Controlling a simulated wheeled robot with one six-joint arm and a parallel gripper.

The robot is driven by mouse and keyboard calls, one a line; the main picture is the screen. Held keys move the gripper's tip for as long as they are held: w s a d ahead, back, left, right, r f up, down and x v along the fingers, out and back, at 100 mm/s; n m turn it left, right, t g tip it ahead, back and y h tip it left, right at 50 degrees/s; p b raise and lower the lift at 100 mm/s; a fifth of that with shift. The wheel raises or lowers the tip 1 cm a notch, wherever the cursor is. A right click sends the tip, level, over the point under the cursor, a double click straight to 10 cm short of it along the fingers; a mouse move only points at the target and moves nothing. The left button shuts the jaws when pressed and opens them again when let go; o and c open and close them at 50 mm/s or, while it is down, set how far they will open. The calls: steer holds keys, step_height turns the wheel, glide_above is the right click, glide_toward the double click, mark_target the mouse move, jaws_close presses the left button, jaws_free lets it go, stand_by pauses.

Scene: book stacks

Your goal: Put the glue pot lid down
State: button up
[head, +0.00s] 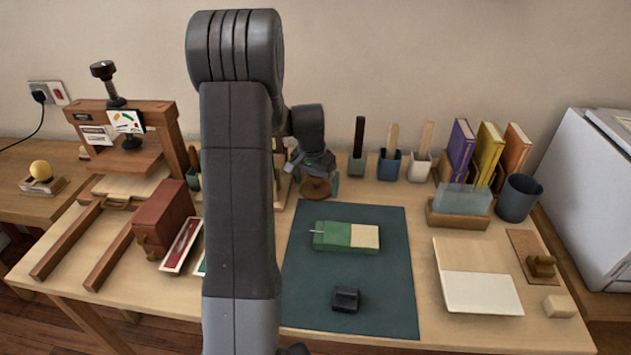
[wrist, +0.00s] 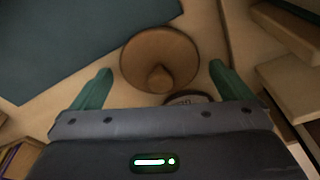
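The glue pot lid (wrist: 160,50) is a brown wooden disc with a round knob, centred between my fingers in the wrist view. It appears to rest on the pale tabletop, just beyond the mat's corner. In the head view the lid (head: 316,188) shows right below my gripper (head: 315,178), near the back of the table. My gripper's green fingers (wrist: 160,83) are spread wide, with a visible gap on each side of the lid. A dark round thing with a pale rim (wrist: 186,99) is mostly hidden behind the gripper; I cannot tell if it is the pot.
A dark green mat (head: 380,285) holds a green and cream block (head: 346,237) and a black block (head: 345,299). Pots with upright handles (head: 390,167) stand along the back. A wooden press (head: 125,165) is at left. Wooden pieces flank the gripper at right in the wrist view.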

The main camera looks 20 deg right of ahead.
mark_target(312, 192)
steer(key=shift+r, duration=0.1)
step_height(312, 192, up, 12)
steer(key=s+a+p, duration=0.1)
steer(key=shift+a+r+p, duration=0.2)
steer(key=shift+p, duration=0.1)
steer(key=shift+f, duration=0.1)
stand_by(0.4)
steer(key=f, duration=0.4)
steer(key=d+f, duration=0.1)
steer(key=f, duration=0.2)
steer(key=w+f+b, duration=0.1)
steer(key=f, duration=0.3)
steer(key=shift+d+f, duration=0.2)
steer(key=shift+f, duration=0.1)
steer(key=shift+f, duration=0.1)
